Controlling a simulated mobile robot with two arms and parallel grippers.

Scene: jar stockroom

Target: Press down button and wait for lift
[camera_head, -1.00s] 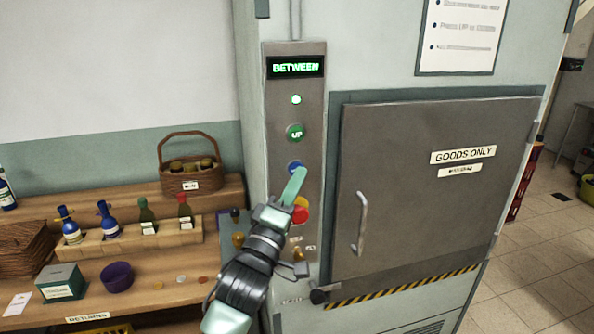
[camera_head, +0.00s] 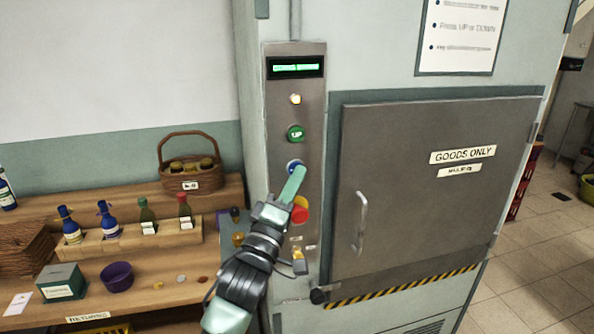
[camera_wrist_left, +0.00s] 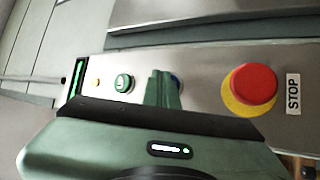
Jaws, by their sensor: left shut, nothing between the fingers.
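My left gripper (camera_head: 297,176) is shut and empty, its fingertips at the blue button (camera_head: 293,163) on the steel lift panel (camera_head: 312,112). In the left wrist view the shut fingers (camera_wrist_left: 163,90) cover most of the blue button (camera_wrist_left: 176,80); I cannot tell whether they touch it. Above it is the green UP button (camera_head: 296,133), then an amber-white lamp (camera_head: 295,99) and a display (camera_head: 296,67) with green text too blurred to read. The red stop button (camera_head: 301,214) on its yellow ring sits below. The lift door (camera_head: 420,200) is closed. My right gripper is not in view.
A wooden bench (camera_head: 150,287) at left holds bottles, a wicker basket (camera_head: 190,173), a purple bowl (camera_head: 117,276) and a green box (camera_head: 62,283). The door handle (camera_head: 362,222) sticks out right of the panel.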

